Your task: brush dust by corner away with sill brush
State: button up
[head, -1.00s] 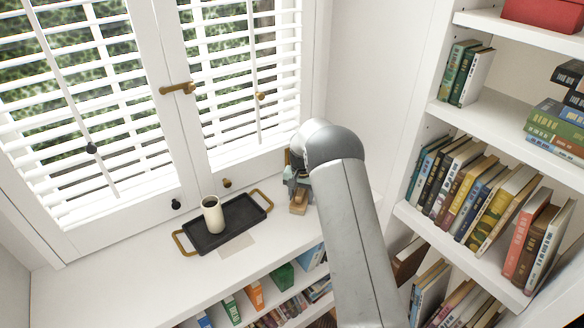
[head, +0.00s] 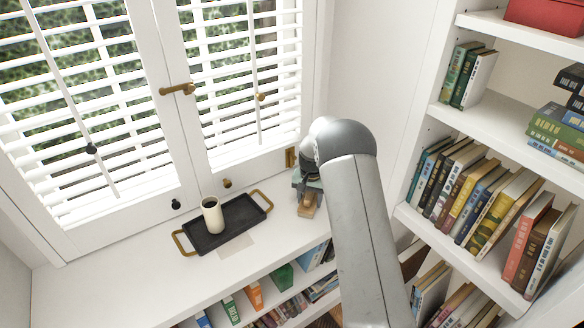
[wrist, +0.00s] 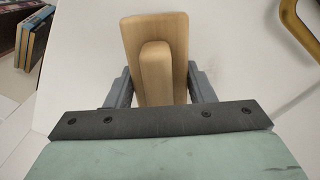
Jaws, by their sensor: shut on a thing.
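The sill brush shows as a pale wooden block with a raised grip (wrist: 156,75) in the wrist view; its bristles are hidden beneath. In the head view its wooden end (head: 307,208) shows at the right part of the white sill (head: 130,285). My gripper (wrist: 160,88) is shut on the raised grip, one grey finger on each side. In the head view my gripper (head: 307,185) is partly covered by my arm. I cannot tell whether the brush touches the sill. I make out no clear dust; the sill's right corner is largely hidden by my arm.
A black tray (head: 240,231) with brass handles holds a white cup (head: 212,215) left of the brush. The shuttered window (head: 225,90) rises behind. A bookcase (head: 445,215) stands at the right, and books fill shelves below the sill. The sill's left part is clear.

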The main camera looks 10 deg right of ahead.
aim_at(295, 191)
jog(key=shift+w+a, duration=0.55)
jog(key=shift+w, duration=0.75)
jog(key=shift+w+a, duration=0.6)
jog(key=shift+w, duration=0.65)
jog(key=shift+w+a, duration=0.55)
jog(key=shift+w, duration=0.75)
jog(key=shift+w+d+f, duration=0.1)
jog(key=shift+w+d, duration=0.15)
jog(key=shift+d, duration=0.55)
jog(key=shift+s+d, duration=0.2)
jog(key=shift+s, duration=0.1)
jog(key=shift+s+d+b, duration=0.2)
jog(key=shift+s+d, duration=0.45)
jog(key=shift+s, duration=0.9)
jog(key=shift+s+d+b, duration=0.15)
jog(key=shift+s+d, duration=0.55)
jog(key=shift+s, duration=0.8)
jog(key=shift+s+d+b, duration=0.2)
jog(key=shift+s+d, duration=0.45)
jog(key=shift+s, duration=0.9)
notch_tip(295, 191, up, 8)
jog(key=p, duration=0.4)
jog(key=shift+r, duration=0.25)
